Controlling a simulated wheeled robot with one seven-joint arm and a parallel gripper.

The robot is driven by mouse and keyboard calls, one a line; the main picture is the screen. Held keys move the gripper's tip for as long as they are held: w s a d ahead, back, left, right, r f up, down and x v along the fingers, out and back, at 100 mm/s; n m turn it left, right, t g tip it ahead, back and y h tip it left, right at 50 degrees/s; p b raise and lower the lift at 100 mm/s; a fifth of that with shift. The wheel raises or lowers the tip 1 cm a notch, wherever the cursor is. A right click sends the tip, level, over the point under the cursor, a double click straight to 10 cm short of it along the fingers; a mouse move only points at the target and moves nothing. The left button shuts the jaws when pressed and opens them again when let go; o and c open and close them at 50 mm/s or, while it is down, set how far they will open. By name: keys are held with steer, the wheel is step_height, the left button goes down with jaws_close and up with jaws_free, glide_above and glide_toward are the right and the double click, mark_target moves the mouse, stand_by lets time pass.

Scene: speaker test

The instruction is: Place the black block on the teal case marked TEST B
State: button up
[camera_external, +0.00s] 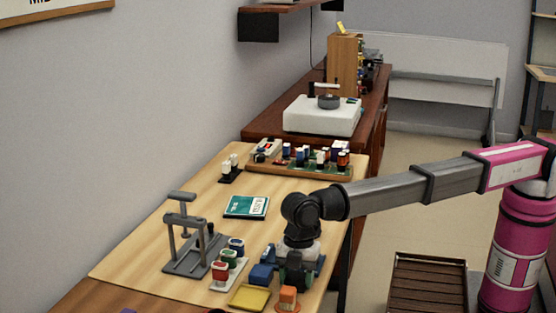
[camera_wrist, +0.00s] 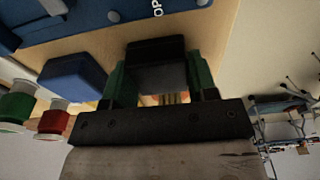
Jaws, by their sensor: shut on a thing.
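The teal case (camera_external: 246,207) lies flat on the light wooden table in the external view, with white print too small to read. My gripper (camera_external: 294,277) points down at the near right part of the table, to the right of the case and nearer the camera. In the wrist view, my gripper (camera_wrist: 158,72) has its green fingers shut on the black block (camera_wrist: 156,48). The block is hard to tell from the dark gripper in the external view. I cannot tell whether it touches what lies beneath. The case is not in the wrist view.
A blue block (camera_external: 262,274), a yellow tray (camera_external: 249,298) and an orange piece (camera_external: 287,299) lie near my gripper. Coloured spools (camera_external: 228,257) and a grey stand (camera_external: 190,240) are to the left. A board with small parts (camera_external: 311,162) lies behind the case.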

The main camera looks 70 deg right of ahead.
steer(key=shift+r, duration=0.15)
steer(key=shift+r, duration=0.6)
steer(key=r, duration=0.3)
steer(key=shift+s, duration=0.2)
steer(key=s+a+r, duration=0.2)
steer(key=s+r, duration=0.4)
steer(key=s, duration=0.5)
glide_above(249, 203)
steer(key=f, duration=0.4)
steer(key=shift+s+a+f, duration=0.15)
steer(key=shift+s+f, duration=0.15)
steer(key=shift+f, duration=0.05)
steer(key=shift+w+d+f, duration=0.3)
steer(key=shift+w, duration=0.05)
steer(key=shift+f, duration=2)
